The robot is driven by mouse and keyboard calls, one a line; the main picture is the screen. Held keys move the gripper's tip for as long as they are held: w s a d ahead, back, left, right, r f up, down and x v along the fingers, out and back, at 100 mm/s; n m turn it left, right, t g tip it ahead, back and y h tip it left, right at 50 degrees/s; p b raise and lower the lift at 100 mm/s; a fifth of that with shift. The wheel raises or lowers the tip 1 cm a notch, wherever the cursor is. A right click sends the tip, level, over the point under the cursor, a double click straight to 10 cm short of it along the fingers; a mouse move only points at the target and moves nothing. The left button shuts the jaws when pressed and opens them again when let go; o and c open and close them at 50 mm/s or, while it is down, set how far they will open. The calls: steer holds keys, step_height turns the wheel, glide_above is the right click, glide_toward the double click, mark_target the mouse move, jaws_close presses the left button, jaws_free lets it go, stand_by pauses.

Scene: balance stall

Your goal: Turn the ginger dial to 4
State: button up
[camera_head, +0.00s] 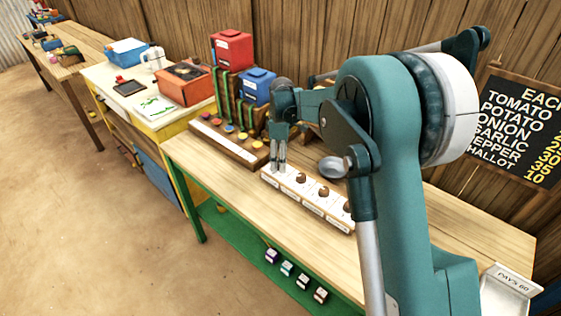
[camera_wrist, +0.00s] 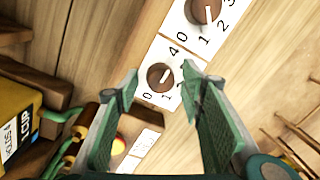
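A white dial panel (camera_head: 311,201) with several brown knobs lies along the table; the labels on its front are too small to read, so I cannot tell which dial is ginger. My gripper (camera_head: 279,166) points down at the panel's left end. In the wrist view my gripper (camera_wrist: 159,82) is open, its green fingertips on either side of a brown knob (camera_wrist: 159,77); I cannot tell whether they touch it. Numbers 0, 1 and 4 show around this knob; part of its scale is hidden by a finger. A neighbouring knob (camera_wrist: 204,11) shows beyond it.
A wooden rack (camera_head: 227,145) with coloured buttons and red and blue boxes stands behind left. A round metal dish (camera_head: 333,167) sits behind the panel. A price board (camera_head: 520,125) is at the right. The table front (camera_head: 235,180) is clear.

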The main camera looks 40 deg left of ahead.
step_height(320, 180, up, 12)
steer(key=shift+w+a, duration=0.2)
steer(key=shift+w, duration=0.2)
stand_by(0.3)
steer(key=shift+f+p, duration=0.1)
steer(key=shift+p, duration=0.2)
steer(key=f+m+p, duration=0.1)
steer(key=p, duration=0.1)
steer(key=s+f+m+t+p, duration=0.1)
steer(key=p, duration=0.2)
steer(key=d+f+m+p, duration=0.1)
steer(key=p, duration=0.2)
steer(key=shift+s+f+t+y, duration=0.3)
steer(key=shift+s, duration=0.1)
steer(key=shift+f, duration=0.1)
steer(key=shift+f, duration=0.15)
steer(key=shift+w+a+f, duration=0.1)
steer(key=shift+w+f, duration=0.05)
steer(key=shift+f, duration=1.75)
steer(key=shift+w+f, duration=0.15)
steer(key=shift+f, duration=1.7)
